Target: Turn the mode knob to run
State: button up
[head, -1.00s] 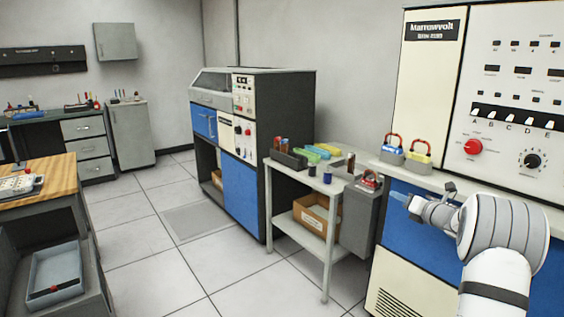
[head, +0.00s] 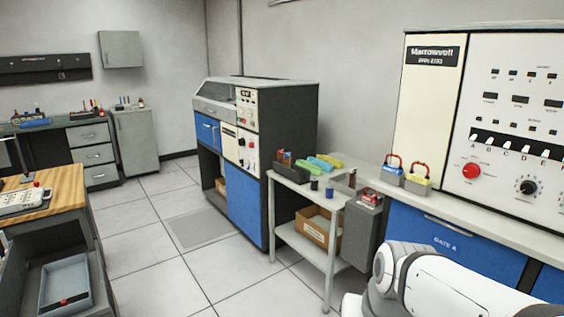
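A tall cream cabinet (head: 430,120) stands at the right with a white control panel. The panel carries a red knob (head: 471,171) and, to its right, a black knob (head: 527,186) on a ringed dial. Their labels are too small to read, so I cannot tell which is the mode knob or where either points. A second machine (head: 290,130) in the middle also has small red and black controls (head: 241,142). My arm shows at the bottom right, below the panel. My gripper is out of view.
Lettered white switches (head: 508,146) sit above the knobs. A wooden-topped table (head: 65,185) is at the left. Floor between is clear.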

aim_at(471, 170)
jog(key=z, duration=1.6)
jog(key=k, duration=0.7)
jog(key=u, duration=0.6)
jog(key=i, duration=1.5)
